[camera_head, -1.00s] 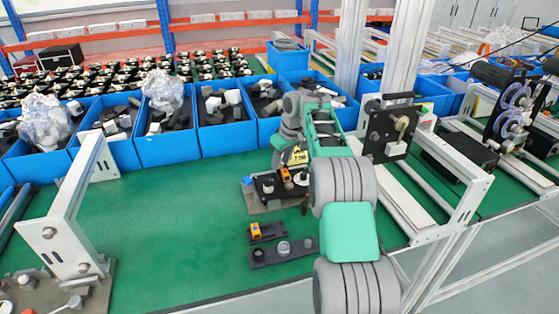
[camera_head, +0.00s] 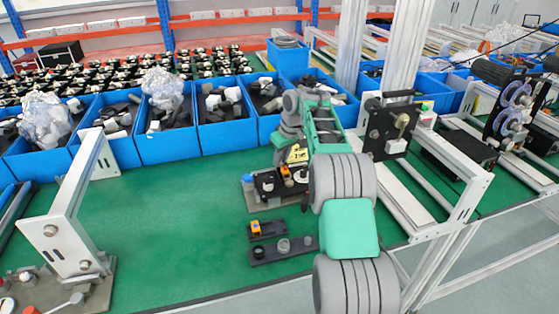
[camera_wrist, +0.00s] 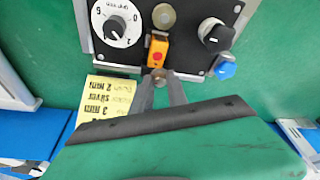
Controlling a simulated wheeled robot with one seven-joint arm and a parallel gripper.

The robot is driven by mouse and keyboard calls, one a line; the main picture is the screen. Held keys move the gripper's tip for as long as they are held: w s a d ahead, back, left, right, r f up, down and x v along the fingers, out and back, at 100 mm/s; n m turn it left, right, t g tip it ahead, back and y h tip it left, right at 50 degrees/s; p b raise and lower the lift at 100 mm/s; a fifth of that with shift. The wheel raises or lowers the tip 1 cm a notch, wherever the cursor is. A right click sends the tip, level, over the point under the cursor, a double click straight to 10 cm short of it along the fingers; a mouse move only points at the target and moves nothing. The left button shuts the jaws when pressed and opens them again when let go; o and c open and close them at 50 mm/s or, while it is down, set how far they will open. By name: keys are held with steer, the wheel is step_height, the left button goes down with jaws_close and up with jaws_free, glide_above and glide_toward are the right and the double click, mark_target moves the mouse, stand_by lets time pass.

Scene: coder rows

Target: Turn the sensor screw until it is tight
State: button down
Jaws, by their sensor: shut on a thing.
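The orange and yellow sensor (camera_wrist: 158,48) sits on a black panel (camera_wrist: 185,63) in the wrist view. A small round brownish screw head (camera_wrist: 158,74) is at its near end. My gripper (camera_wrist: 159,82) has its two grey fingers closed around that screw, one on each side. In the head view the sensor (camera_head: 286,172) shows small on the black fixture, under my arm. My fingertips and the screw are too small or covered to make out there.
A black bar (camera_head: 284,250) with round pieces lies in front.

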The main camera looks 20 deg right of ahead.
steer(key=shift+f+m+b, duration=0.2)
steer(key=shift+m+b, duration=0.2)
steer(key=shift+b, duration=0.35)
steer(key=m+b, duration=0.1)
steer(key=m+h+b, duration=0.1)
steer(key=m, duration=0.1)
steer(key=shift+a, duration=0.3)
steer(key=c, duration=1.7)
jaws_free()
steer(key=shift+d+r+p, duration=0.15)
steer(key=shift+r+p, duration=0.1)
steer(key=shift+p, duration=0.05)
steer(key=shift+o, duration=1.3)
steer(key=shift+d, duration=0.1)
step_height(320, 180, up, 5)
steer(key=p, duration=0.5)
